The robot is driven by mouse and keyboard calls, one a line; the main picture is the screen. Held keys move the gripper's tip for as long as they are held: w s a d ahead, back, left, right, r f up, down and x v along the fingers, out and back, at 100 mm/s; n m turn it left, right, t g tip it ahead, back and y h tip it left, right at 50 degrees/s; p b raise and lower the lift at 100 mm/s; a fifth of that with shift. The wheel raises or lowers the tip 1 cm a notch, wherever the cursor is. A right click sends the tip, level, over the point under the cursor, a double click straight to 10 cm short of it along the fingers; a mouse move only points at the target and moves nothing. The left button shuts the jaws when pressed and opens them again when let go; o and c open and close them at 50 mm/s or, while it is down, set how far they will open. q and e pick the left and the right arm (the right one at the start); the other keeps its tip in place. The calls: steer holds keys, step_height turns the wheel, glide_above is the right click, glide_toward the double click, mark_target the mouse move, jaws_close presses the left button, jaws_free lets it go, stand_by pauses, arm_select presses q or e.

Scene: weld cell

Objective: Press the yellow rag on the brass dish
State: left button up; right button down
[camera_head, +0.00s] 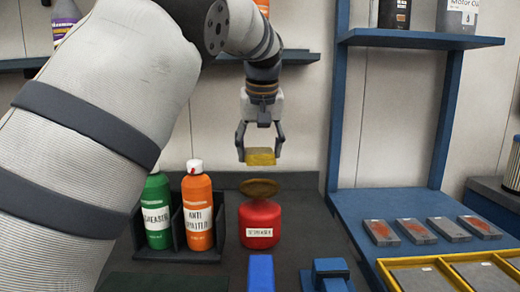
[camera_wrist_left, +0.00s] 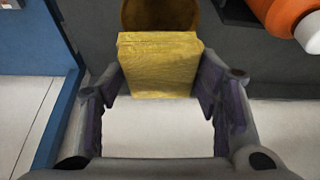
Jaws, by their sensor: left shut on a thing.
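My left gripper (camera_head: 260,150) is shut on the yellow rag (camera_head: 259,157), a block-like folded piece. It holds the rag in the air, a little above the brass dish (camera_head: 259,187). The brass dish is a dull round plate on top of a red can (camera_head: 260,222) with a white label. In the left wrist view the rag (camera_wrist_left: 158,62) sits between the two fingers, and part of the brass dish (camera_wrist_left: 160,14) shows beyond it. The rag and the dish look apart in the head view. My right gripper is not in view.
A dark holder (camera_head: 178,252) with a green bottle (camera_head: 157,212) and an orange bottle (camera_head: 197,207) stands left of the red can. A blue block (camera_head: 261,272) lies in front. A blue shelf unit (camera_head: 352,200) with several rusty plates stands at the right.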

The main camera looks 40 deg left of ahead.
arm_select(q)
glide_above(259, 189)
steer(key=f, duration=0.4)
steer(key=shift+s+d+f, duration=0.3)
steer(key=shift+d, duration=0.05)
steer(key=shift+f, duration=0.55)
steer(key=shift+f, duration=1.15)
stand_by(1.1)
steer(key=shift+r, duration=3.55)
